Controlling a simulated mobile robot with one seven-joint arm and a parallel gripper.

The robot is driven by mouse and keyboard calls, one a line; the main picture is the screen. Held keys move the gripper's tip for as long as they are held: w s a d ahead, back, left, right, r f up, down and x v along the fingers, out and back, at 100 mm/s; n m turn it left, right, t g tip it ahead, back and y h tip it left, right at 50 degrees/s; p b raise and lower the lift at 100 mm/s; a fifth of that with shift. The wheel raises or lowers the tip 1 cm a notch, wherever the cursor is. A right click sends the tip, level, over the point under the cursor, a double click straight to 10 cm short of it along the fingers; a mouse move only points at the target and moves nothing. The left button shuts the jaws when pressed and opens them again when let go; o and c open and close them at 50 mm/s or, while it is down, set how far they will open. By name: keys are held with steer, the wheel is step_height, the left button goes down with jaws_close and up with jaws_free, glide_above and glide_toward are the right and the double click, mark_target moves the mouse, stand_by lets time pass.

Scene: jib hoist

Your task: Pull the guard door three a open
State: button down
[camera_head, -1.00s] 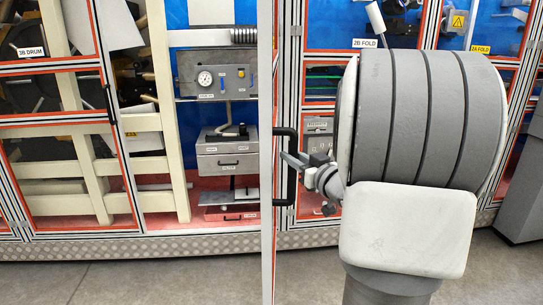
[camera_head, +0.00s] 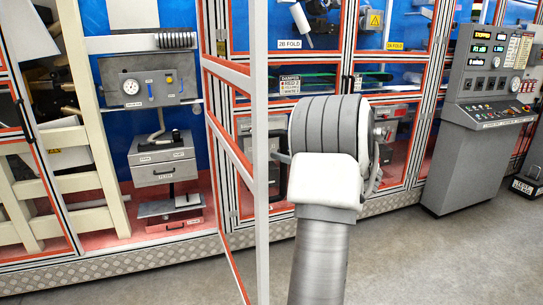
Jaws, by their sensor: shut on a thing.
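The guard door (camera_head: 262,200), a clear panel in a white and orange frame, stands swung out from the machine front, seen nearly edge-on. No 3A label is legible on it. My gripper (camera_head: 279,158) is at the door's outer edge, on its right side, shut on the dark door handle. My arm partly hides the gripper, and the fingertips are small here. Left of the door, the bay is open, showing a gauge panel (camera_head: 152,82) and a grey drawer unit (camera_head: 162,160).
The labelled 2B FOLD bay (camera_head: 289,44) and 2A FOLD bay (camera_head: 394,46) have shut doors behind my arm. A grey control console (camera_head: 485,75) stands at the right. The floor (camera_head: 420,260) in front is clear.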

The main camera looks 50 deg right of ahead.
steer(key=shift+s+d, duration=0.1)
steer(key=shift+d, duration=0.25)
steer(key=c, duration=1)
jaws_free()
steer(key=s+d, duration=0.2)
steer(key=s, duration=1.5)
steer(key=shift+s+d, duration=0.15)
steer(key=shift+d, duration=0.15)
